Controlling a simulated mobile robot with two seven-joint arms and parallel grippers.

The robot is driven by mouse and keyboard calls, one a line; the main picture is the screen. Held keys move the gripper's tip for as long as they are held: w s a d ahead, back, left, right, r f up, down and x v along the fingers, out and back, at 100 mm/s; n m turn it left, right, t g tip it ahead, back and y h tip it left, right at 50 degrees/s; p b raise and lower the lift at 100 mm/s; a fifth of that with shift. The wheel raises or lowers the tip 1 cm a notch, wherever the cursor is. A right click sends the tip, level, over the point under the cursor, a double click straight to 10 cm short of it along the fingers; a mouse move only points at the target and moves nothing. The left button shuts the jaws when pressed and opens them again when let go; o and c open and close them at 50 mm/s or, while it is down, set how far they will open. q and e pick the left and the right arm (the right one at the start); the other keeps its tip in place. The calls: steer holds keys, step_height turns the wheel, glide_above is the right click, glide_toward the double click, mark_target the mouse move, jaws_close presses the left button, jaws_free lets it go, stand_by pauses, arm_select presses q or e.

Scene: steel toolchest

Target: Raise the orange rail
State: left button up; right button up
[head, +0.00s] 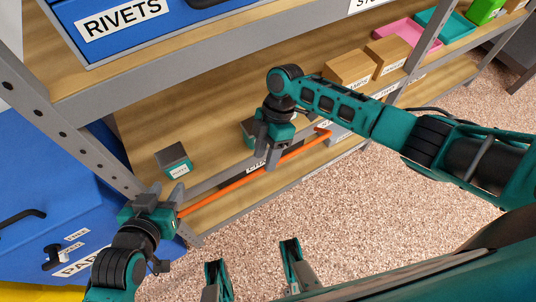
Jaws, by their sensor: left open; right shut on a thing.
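The orange rail (225,191) is a thin bar running along the front of the lower wooden shelf, from lower left to upper right. Its right end bends at a short bracket near the shelf edge. My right gripper (267,157) reaches down from the right and is shut on the rail right of its middle, hiding a short stretch. My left gripper (169,196) is open at the rail's left end, with its fingers around or just beside the bar; I cannot tell which. The rail's far left tip is hidden by this gripper.
A small grey-topped teal box (174,161) stands on the shelf just behind the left gripper. Cardboard boxes (349,68) sit further right. A blue cabinet (45,225) is at left, and the upper shelf with a blue RIVETS bin (135,22) overhangs.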

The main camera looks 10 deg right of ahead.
steer(key=shift+o, duration=0.7)
steer(key=shift+w, duration=0.15)
steer(key=w+d+r+b, duration=0.2)
steer(key=w+d+r, duration=0.2)
steer(key=w+d, duration=0.5)
steer(key=shift+w+d+r, duration=0.2)
steer(key=shift+w+d, duration=0.1)
steer(key=shift+w, duration=0.35)
